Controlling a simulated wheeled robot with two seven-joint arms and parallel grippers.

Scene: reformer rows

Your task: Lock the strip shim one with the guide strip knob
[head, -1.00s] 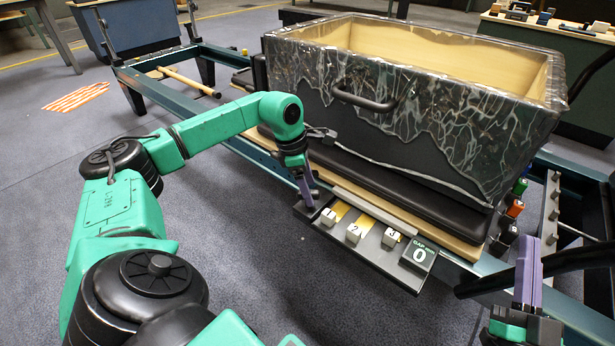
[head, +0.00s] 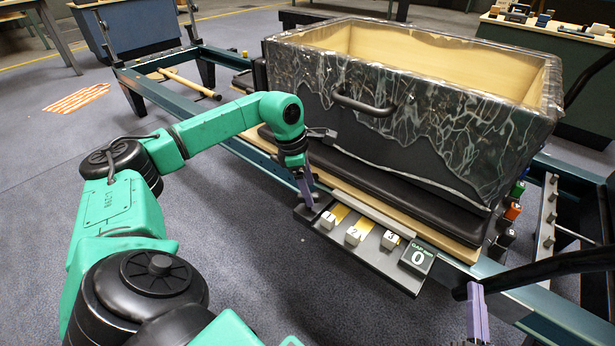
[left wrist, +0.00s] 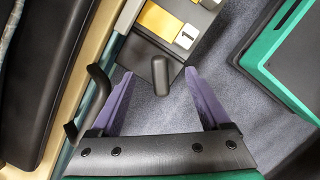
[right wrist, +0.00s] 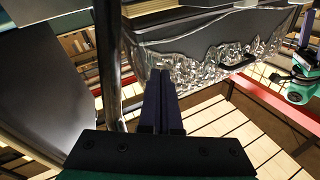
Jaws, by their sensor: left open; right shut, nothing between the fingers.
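The guide strip (head: 385,262) is a dark ledge with numbered blocks along the carriage's lower edge. The first block, marked 1, is strip shim one (head: 328,219); it also shows in the left wrist view (left wrist: 186,38). The black guide strip knob (left wrist: 160,76) sits at the strip's end beside block 1. My left gripper (head: 306,190) is open above that end, and in the left wrist view its purple fingers lie either side of the knob, with gaps showing. My right gripper (head: 476,300) is shut and empty, right of the strip; it also shows in the right wrist view (right wrist: 160,85).
A GAP display (head: 418,256) reads 0 at the strip's right end, past blocks 2 (head: 353,236) and 3 (head: 391,239). A large box with a black handle (head: 362,102) stands behind the strip. A black bar (head: 545,268) lies near my right gripper. Floor in front is clear.

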